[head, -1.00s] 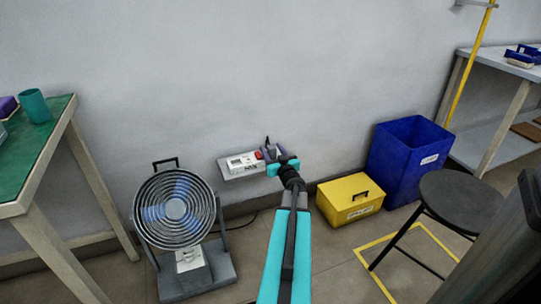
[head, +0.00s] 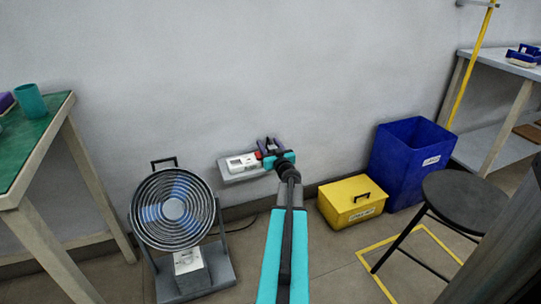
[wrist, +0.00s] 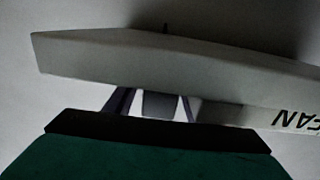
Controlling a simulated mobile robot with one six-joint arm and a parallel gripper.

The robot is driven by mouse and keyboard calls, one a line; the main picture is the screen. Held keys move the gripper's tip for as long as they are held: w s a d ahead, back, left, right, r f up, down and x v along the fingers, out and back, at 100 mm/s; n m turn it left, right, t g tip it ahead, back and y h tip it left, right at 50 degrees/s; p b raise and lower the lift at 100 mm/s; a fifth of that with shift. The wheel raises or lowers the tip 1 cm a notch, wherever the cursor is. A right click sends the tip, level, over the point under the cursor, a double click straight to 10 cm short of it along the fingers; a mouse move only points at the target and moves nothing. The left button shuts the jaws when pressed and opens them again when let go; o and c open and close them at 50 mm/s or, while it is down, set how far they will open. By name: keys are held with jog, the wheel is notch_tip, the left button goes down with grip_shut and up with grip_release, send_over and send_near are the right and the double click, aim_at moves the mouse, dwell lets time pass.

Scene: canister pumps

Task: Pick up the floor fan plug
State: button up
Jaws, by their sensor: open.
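The floor fan (head: 173,210) stands on the floor at the left in the head view. A pale wall unit (head: 243,165) with a white box and a red part is mounted on the wall right of it. My gripper (head: 267,147) is open at the unit's right end. In the wrist view, its two purple fingers (wrist: 152,104) stand either side of a small grey block (wrist: 158,104), which may be the plug; contact cannot be told. The pale slab (wrist: 150,60) fills the view beyond, with FAN lettering at its right. In the head view my gripper hides the plug area.
A yellow box (head: 350,202) and a blue bin (head: 408,165) stand on the floor to the right, with a dark stool (head: 465,195) nearer. A green-topped table (head: 35,145) is at the left. A dark cord (head: 240,226) runs along the floor by the fan.

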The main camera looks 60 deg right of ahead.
jog(key=shift+c, duration=0.3)
jog(key=c, duration=1.1)
jog(key=shift+r, duration=0.15)
notch_tip(320, 180, up, 4)
jog(key=p, duration=0.3)
jog(key=w+a+p+v, duration=0.2)
jog(key=p+v, duration=0.8)
jog(key=v, duration=0.5)
jog(key=shift+s+a+r, duration=0.15)
jog(key=shift+a+r, duration=0.3)
jog(key=shift+a, duration=0.05)
jog(key=shift+f, duration=0.1)
